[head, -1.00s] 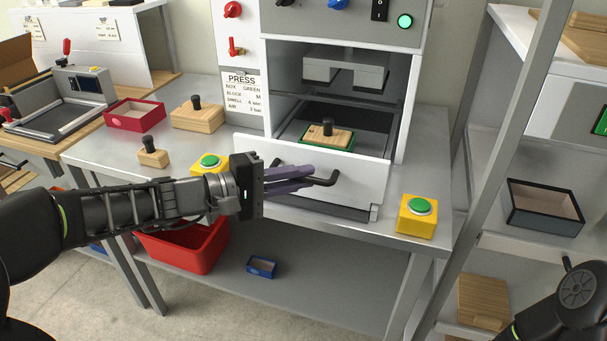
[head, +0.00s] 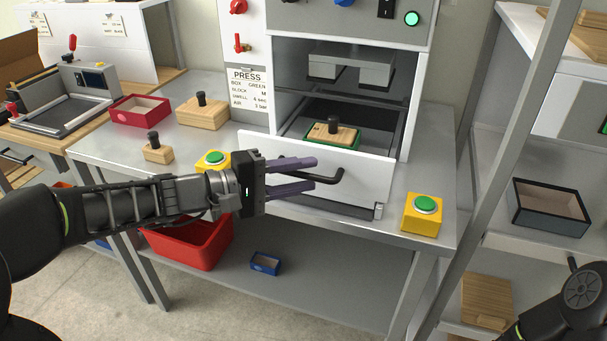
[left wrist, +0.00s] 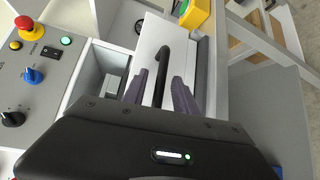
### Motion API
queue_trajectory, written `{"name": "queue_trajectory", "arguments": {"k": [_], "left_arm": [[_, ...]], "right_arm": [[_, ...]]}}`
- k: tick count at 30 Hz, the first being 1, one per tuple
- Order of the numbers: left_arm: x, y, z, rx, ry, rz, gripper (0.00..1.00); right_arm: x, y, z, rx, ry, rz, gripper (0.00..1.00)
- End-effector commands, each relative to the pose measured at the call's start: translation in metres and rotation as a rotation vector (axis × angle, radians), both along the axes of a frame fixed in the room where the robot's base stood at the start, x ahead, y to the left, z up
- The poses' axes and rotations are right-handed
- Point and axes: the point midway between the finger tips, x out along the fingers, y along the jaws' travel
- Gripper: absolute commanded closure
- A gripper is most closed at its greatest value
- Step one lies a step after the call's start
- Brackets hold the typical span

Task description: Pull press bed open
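The press bed is a drawer with a white front (head: 365,185) and a black bar handle (head: 325,179). It stands partly out of the press (head: 345,25). On it sits a wooden block with a black knob (head: 333,132) in a green box (head: 310,143). My left gripper (head: 314,175) is open in front of the drawer front, its purple fingers at the handle. In the left wrist view the handle (left wrist: 163,62) runs between the two spread fingers (left wrist: 160,88), with gaps on both sides. My right gripper is out of view; only part of my right arm shows.
Yellow button boxes with green tops stand left (head: 213,160) and right (head: 422,215) of the drawer on the grey bench. A small knobbed block (head: 158,153), a larger one (head: 202,112) and a red box (head: 140,110) lie left. A red bin (head: 190,247) sits below.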

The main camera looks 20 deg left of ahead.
Motion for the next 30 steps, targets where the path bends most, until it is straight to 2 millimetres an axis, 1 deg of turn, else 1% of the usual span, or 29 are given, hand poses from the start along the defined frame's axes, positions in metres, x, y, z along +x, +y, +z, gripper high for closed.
{"name": "queue_trajectory", "arguments": {"k": [5,9,13,18,30], "left_arm": [[-0.015,0.019,0.003,0.001,0.0,0.005,0.66],[-0.03,0.036,0.006,0.0,0.001,0.004,0.66],[-0.042,0.049,0.008,0.0,0.0,0.002,0.66],[-0.048,0.055,0.009,0.0,0.002,0.001,0.66],[-0.048,0.055,0.009,0.0,0.001,0.0,0.66]], "right_arm": [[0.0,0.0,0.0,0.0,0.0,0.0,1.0],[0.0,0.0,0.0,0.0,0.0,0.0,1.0],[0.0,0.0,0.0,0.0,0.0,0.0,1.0],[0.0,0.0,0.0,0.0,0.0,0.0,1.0],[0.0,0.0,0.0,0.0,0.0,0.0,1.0]]}}
